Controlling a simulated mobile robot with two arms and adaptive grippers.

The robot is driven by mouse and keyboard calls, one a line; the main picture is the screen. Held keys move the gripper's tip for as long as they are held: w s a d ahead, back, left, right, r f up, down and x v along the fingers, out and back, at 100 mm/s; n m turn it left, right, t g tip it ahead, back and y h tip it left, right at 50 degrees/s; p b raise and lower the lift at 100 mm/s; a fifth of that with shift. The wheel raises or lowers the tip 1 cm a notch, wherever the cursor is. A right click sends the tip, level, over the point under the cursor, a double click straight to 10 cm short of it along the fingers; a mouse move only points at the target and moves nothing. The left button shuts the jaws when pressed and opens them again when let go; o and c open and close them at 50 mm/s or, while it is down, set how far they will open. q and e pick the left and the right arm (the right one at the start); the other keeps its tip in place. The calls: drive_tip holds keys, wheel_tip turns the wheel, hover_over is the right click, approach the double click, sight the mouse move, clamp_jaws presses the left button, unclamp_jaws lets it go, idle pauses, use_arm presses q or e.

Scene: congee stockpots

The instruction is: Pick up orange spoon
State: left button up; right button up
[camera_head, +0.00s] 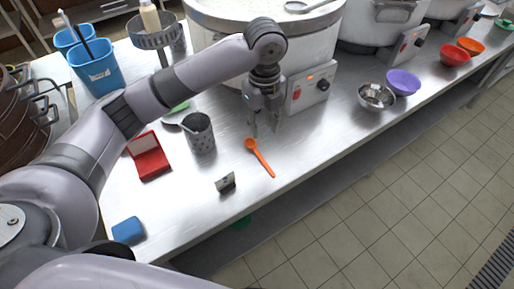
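The orange spoon (260,158) lies flat on the steel counter (222,166), its bowl toward the back and its handle pointing to the front edge. My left gripper (264,130) points down just behind the spoon's bowl, in front of the large pot. Its two fingers look apart with nothing between them. It appears above the spoon and not touching it. My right gripper is not in the view.
A perforated metal cup (200,134) stands left of the spoon. A metal bowl (377,96) and a purple bowl (403,82) stand right.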

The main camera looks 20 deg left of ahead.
use_arm(q)
hover_over(263, 160)
drive_tip(key=s, duration=0.1)
wheel_tip(263, 160, down, 10)
drive_tip(key=shift+r+p, duration=0.2)
drive_tip(key=shift+p, duration=0.2)
drive_tip(key=f, duration=0.3)
drive_tip(key=w+f+p, duration=0.1)
drive_tip(key=f, duration=0.1)
drive_tip(key=shift+f, duration=0.1)
drive_tip(key=shift+s, duration=0.1)
clamp_jaws()
